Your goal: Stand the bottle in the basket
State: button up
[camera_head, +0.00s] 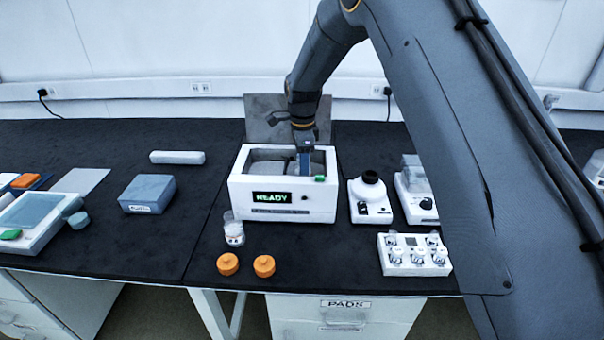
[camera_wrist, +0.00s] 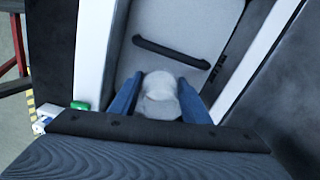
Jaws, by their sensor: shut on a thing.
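My gripper (camera_head: 304,165) reaches down into the open top of a white box-shaped bath (camera_head: 250,206) with a green READY display. In the wrist view its blue fingers (camera_wrist: 160,105) are shut on a pale, whitish bottle (camera_wrist: 158,88), one finger on each side. The bottle is over the grey inside of the bath. A dark bar (camera_wrist: 170,52) crosses that grey inside; it may be part of the basket, whose outline is not clear. I cannot tell whether the bottle touches the floor below it.
A raised grey lid (camera_head: 272,116) stands behind the bath. A clear jar (camera_head: 233,232) and two orange caps (camera_head: 228,264) (camera_head: 264,265) lie in front. A black-topped device (camera_head: 370,200) and a white vial rack (camera_head: 413,258) stand right.

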jog(key=shift+f, duration=1.05)
jog(key=shift+f, duration=0.15)
jog(key=o, duration=1)
